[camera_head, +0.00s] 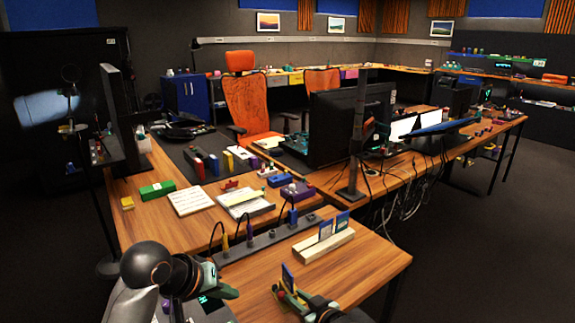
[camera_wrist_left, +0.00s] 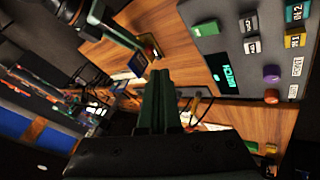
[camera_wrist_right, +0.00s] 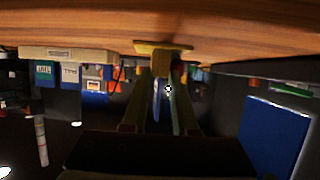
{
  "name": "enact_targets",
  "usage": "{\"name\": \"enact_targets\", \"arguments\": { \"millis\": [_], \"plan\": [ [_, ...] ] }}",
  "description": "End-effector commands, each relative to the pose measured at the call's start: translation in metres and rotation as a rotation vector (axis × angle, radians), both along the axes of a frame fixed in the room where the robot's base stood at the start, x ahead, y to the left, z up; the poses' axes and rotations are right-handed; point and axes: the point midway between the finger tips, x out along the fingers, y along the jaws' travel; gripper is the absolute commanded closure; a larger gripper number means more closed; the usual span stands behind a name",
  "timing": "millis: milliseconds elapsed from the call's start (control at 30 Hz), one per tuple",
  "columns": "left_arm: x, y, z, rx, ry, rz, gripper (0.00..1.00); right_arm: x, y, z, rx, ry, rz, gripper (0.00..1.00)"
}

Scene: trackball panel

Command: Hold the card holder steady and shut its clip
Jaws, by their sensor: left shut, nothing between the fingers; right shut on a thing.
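The card holder (camera_wrist_right: 163,47) has a wide, thin yellow foot against the wooden desk top in the right wrist view, which shows the scene upside down. My right gripper (camera_wrist_right: 161,72) is shut on it; a blue sheet (camera_wrist_right: 157,100) shows between the fingers. In the head view a blue card (camera_head: 288,274) stands at my right gripper (camera_head: 284,291), near the desk's front. The clip is too small and dark to tell its state. My left gripper (camera_head: 229,291) is shut and empty, left of the holder; its closed fingers (camera_wrist_left: 157,80) fill the left wrist view's middle.
A grey panel (camera_wrist_left: 228,25) with coloured keys, a purple ball and a small lit display lies by my left gripper. A cream rack (camera_head: 318,250) with blue cards stands behind my right gripper. A grey strip (camera_head: 255,245) with plugs and cables lies further back. The desk's right front is clear.

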Motion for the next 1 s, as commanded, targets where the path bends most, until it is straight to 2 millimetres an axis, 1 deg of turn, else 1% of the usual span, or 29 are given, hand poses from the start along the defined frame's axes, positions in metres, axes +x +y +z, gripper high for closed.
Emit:
{"name": "enact_targets", "arguments": {
  "millis": [33,500,900,933,1000],
  "plan": [
    [-0.001,0.001,0.004,0.000,-0.002,0.000,1.00,-0.001,-0.002,-0.004,-0.007,0.007,-0.001,1.00],
    [-0.014,0.010,0.035,0.000,-0.002,0.000,1.00,-0.001,-0.002,-0.005,-0.008,0.008,-0.001,1.00],
    [-0.015,0.011,0.036,0.001,0.000,0.000,1.00,-0.001,-0.001,-0.005,-0.008,0.008,0.000,1.00],
    [-0.015,0.011,0.036,0.001,0.000,0.000,1.00,-0.001,-0.001,-0.005,-0.008,0.008,0.000,0.71],
    [-0.015,0.011,0.036,0.001,0.000,0.000,1.00,-0.002,-0.001,-0.005,-0.007,0.009,-0.001,0.63]
  ]
}}
